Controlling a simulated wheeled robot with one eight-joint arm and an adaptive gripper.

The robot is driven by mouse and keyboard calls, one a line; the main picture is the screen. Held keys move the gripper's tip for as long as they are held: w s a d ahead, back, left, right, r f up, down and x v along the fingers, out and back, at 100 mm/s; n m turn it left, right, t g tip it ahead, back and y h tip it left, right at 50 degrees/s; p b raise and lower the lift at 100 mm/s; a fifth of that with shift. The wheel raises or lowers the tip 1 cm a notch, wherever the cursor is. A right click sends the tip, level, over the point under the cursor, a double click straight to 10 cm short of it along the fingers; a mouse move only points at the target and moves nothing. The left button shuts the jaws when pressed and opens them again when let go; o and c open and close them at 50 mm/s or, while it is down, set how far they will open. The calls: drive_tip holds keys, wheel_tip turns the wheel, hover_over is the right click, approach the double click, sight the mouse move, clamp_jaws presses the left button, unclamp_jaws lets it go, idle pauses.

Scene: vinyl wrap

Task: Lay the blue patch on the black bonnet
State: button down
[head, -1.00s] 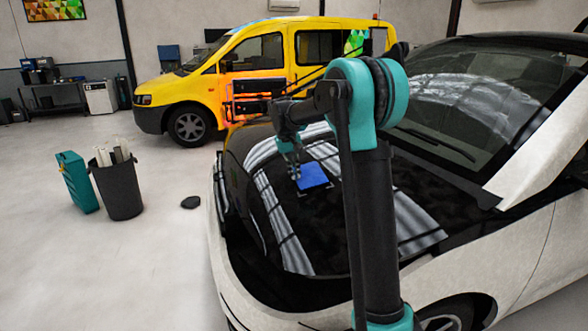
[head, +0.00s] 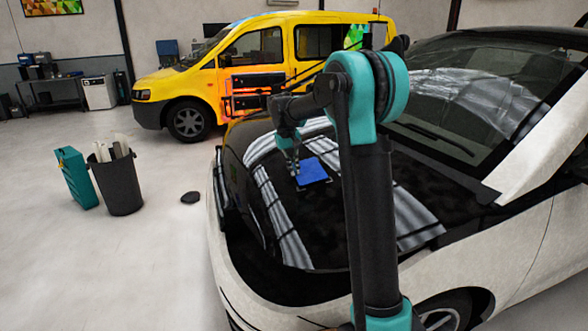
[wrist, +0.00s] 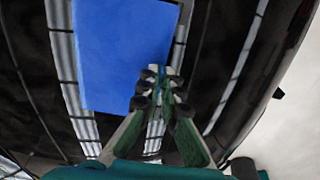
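The blue patch (head: 313,171) is a flat square over the middle of the black bonnet (head: 285,225) of the white car. In the wrist view the patch (wrist: 120,50) spreads flat ahead and to the left of the fingers. My gripper (head: 295,172) is at the patch's left edge in the head view. In the wrist view my gripper (wrist: 163,72) has its fingertips close together at the patch's edge, and they look shut on it. Pale corner marks show beside the patch. I cannot tell whether the patch touches the bonnet or hovers just above it.
The windscreen (head: 475,100) rises behind the bonnet. A yellow van (head: 260,65) stands beyond. A black bin (head: 117,182) and a teal box (head: 76,178) stand on the floor at left, with open floor around them. My arm hides part of the bonnet.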

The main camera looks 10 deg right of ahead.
drive_tip(key=shift+w+d+f, duration=0.1)
drive_tip(key=shift+f, duration=0.5)
idle(1.4)
drive_tip(key=c, duration=1.6)
unclamp_jaws()
drive_tip(key=shift+c, duration=0.2)
drive_tip(key=shift+r, duration=0.1)
drive_tip(key=v, duration=1.1)
drive_tip(key=shift+r, duration=0.4)
